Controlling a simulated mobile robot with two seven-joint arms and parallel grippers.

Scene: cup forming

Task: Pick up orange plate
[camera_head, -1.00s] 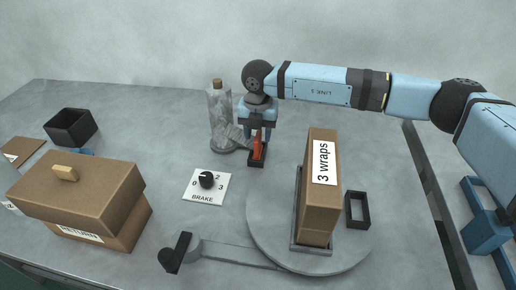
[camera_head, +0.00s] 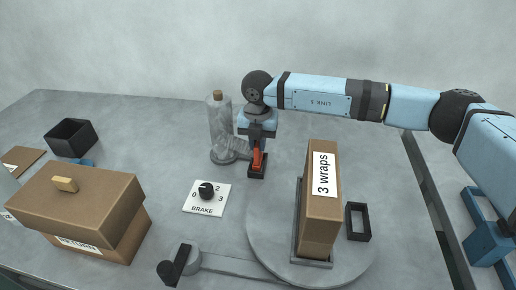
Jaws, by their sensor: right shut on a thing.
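A small orange-red piece (camera_head: 257,159), the only orange thing in view, stands upright at a black block (camera_head: 257,173) on the table, right of the film roll. It looks like the orange plate, seen narrow. My right gripper (camera_head: 257,148) points down from above and is shut on it. The fingertips partly hide its top. I cannot tell whether its lower end is clear of the black block. My left gripper is not in view.
A clear film roll (camera_head: 219,128) stands close left of the gripper. A "3 wraps" box (camera_head: 322,205) stands on a round turntable (camera_head: 268,245). A brake dial (camera_head: 207,195), a "RETURN" box (camera_head: 75,200) and a black bin (camera_head: 70,137) are further left.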

